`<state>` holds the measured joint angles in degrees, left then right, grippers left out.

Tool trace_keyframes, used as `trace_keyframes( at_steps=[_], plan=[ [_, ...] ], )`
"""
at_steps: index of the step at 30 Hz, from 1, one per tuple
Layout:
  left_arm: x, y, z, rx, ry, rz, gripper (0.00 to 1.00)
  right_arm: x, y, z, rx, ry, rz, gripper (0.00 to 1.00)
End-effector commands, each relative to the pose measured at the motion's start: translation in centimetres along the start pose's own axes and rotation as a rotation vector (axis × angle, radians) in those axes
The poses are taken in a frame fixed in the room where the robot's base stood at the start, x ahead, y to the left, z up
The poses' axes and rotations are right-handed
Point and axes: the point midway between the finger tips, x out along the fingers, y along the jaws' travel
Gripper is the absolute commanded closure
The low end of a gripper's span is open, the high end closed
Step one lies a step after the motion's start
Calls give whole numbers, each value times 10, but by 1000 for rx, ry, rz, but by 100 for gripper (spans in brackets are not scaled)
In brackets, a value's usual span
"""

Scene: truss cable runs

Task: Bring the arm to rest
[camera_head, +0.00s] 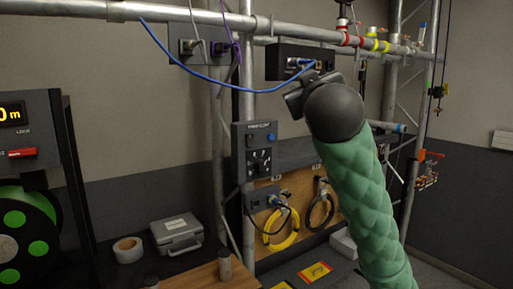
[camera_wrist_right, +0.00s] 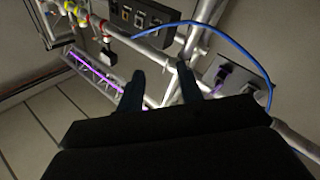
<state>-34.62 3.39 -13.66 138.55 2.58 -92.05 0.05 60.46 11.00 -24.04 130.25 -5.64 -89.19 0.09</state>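My right arm (camera_head: 362,180), in a green sleeve, reaches up from the lower right in the head view. Its gripper (camera_head: 300,96) is just below the black port box on the truss, partly hidden by the dark wrist. In the right wrist view the two fingers of this gripper (camera_wrist_right: 160,85) stand apart with no object visible between them. A blue cable (camera_head: 205,78) hangs in an arc from the upper left to the port box (camera_head: 286,56); the cable also shows in the wrist view (camera_wrist_right: 225,38), clear of the fingers. My left gripper is in neither view.
Truss tubes (camera_head: 246,150) stand behind and run overhead. A plate with a purple-cabled connector (camera_head: 190,46) hangs left of the port box. A grey case (camera_head: 176,233) and tape roll (camera_head: 128,250) lie lower left. Yellow cable coils (camera_head: 281,232) hang on a board beneath.

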Motion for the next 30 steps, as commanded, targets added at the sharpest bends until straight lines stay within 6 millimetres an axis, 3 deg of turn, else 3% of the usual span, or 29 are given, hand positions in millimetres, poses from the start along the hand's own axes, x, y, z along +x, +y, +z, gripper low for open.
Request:
trace_keyframes(
  at_steps=[3, 14, 23, 30],
  plan=[
    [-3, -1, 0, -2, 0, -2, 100, -1, -20, 47, 25, -79, -58, 64],
    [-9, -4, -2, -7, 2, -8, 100, -21, -73, 170, 98, -271, -198, 64],
    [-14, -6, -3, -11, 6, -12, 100, -53, -113, 263, 160, -416, -285, 64],
    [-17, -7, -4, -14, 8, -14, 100, -90, -141, 335, 205, -541, -336, 64]
  ],
)
